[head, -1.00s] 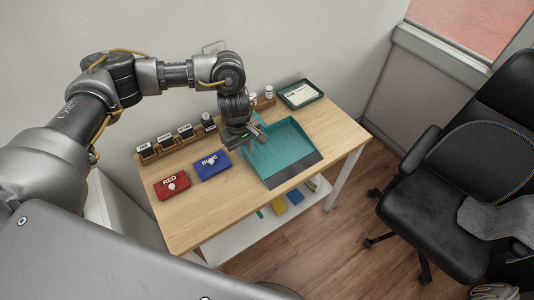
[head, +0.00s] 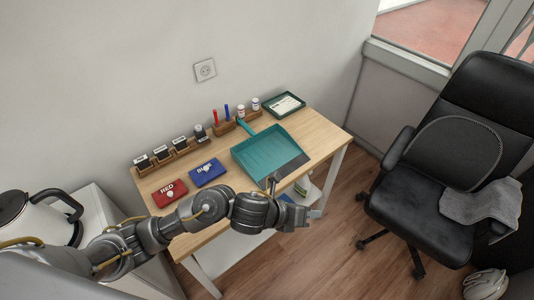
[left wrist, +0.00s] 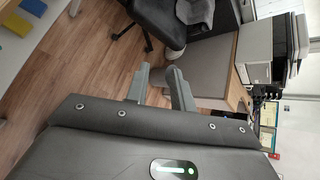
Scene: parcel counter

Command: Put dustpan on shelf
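The teal dustpan (head: 265,152) lies on the wooden tabletop (head: 318,134), its handle toward the wall and its dark front lip toward the room. My left gripper (head: 298,216) is in front of the table, lower in the picture than the dustpan and apart from it. In the left wrist view its two fingers (left wrist: 160,82) stand apart with nothing between them. The white lower shelf (head: 240,247) shows under the tabletop, partly hidden by my left arm. My right gripper is not in view.
Red (head: 170,194) and blue (head: 208,173) boxes lie left of the dustpan. A wooden rack (head: 180,148) and a green tray (head: 283,104) line the back. Yellow (left wrist: 15,22) and blue (left wrist: 36,6) items lie on the lower shelf. A black chair (head: 410,200) stands right.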

